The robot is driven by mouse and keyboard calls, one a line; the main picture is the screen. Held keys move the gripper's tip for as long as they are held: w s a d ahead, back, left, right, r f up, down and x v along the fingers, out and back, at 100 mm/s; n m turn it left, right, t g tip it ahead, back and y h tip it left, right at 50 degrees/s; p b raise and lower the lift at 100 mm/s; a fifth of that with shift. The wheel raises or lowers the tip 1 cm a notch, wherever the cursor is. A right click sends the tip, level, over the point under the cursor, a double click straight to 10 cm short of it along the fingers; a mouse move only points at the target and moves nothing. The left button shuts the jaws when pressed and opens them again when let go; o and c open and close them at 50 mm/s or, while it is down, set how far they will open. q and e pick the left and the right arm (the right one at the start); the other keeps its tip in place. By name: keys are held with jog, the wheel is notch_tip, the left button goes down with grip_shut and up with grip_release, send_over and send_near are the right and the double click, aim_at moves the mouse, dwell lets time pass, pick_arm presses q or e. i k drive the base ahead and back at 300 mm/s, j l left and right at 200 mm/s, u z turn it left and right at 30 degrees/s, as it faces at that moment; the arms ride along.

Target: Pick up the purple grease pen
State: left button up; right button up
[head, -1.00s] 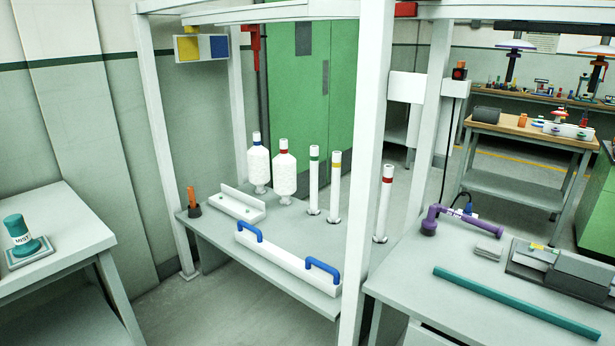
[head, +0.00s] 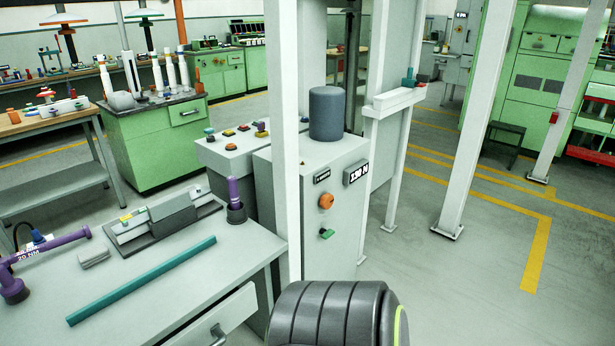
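A purple pen-like stick (head: 233,191) stands upright in a small dark round holder (head: 236,214) at the far right corner of the grey workbench (head: 130,300) in the head view. It looks like the purple grease pen; its lower end is hidden in the holder. A purple angled tool (head: 52,248) marked "20 NM" lies at the bench's left edge and is partly cut off. Neither of my grippers shows in the head view.
A teal bar (head: 142,280) and a grey fixture (head: 165,220) lie on the bench. A white post (head: 287,150) and a grey cabinet (head: 338,240) stand just right. A dark ribbed chair-like shape (head: 325,315) is at the bottom. Floor (head: 450,290) at right is clear.

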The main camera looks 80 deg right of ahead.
aim_at(233, 187)
jog(key=z, duration=1.9)
